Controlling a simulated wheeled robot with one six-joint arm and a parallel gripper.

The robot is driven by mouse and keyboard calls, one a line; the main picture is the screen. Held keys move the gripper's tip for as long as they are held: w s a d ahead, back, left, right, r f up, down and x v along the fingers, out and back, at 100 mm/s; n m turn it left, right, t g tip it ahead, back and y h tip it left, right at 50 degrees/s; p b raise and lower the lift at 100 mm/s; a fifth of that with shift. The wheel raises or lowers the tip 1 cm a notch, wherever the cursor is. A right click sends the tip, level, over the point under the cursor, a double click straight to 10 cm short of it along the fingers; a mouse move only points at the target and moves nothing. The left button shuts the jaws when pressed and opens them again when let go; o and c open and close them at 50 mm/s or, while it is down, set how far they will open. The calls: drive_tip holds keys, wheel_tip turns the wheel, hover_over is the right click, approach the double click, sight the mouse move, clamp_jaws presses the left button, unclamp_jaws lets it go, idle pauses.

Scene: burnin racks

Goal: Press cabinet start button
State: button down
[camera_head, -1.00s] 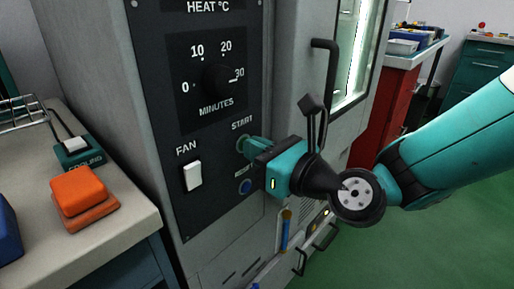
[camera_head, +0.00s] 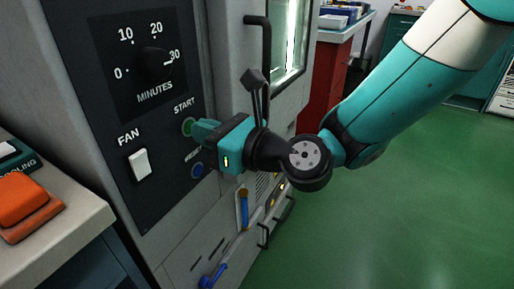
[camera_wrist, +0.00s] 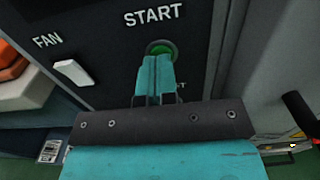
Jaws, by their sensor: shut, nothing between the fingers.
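The cabinet's dark control panel (camera_head: 98,60) carries a round green button (camera_head: 187,127) under the label START. The green button also shows in the wrist view (camera_wrist: 159,48), just beyond my fingertips and partly covered by them. My gripper (camera_head: 198,131) is shut and empty, with its teal fingers pointing at the button. The tips are at or very close to the button; I cannot tell whether they touch it. A blue button (camera_head: 197,171) sits below, its label partly hidden by my gripper.
A white FAN switch (camera_head: 140,164) and a MINUTES dial (camera_head: 154,64) are on the same panel. A vertical black door handle (camera_head: 266,60) stands out right of the panel. An orange block (camera_head: 22,197) lies on the bench at left. Green floor is open at right.

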drive_tip(key=b+v, duration=0.6)
drive_tip(key=v, duration=0.6)
drive_tip(key=shift+s+d, duration=0.1)
drive_tip(key=s+d+f+n+g+h, duration=0.3)
drive_tip(key=s+f+n+g+h, duration=0.25)
drive_tip(key=n, duration=1.15)
drive_tip(key=s+d+f+n+g+h, duration=0.1)
drive_tip(key=s+d+n+h, duration=0.2)
drive_tip(key=d+n, duration=0.35)
drive_tip(key=s+d+f+n+g+h, duration=0.1)
drive_tip(key=s+d+f+n+h, duration=0.1)
drive_tip(key=s+d+n+h, duration=0.35)
wheel_tip(320, 180, up, 38)
drive_tip(key=w+n+y+p, duration=0.1)
drive_tip(key=w+y+p, duration=0.1)
drive_tip(key=p, duration=3.6)
drive_tip(key=shift+r, duration=0.2)
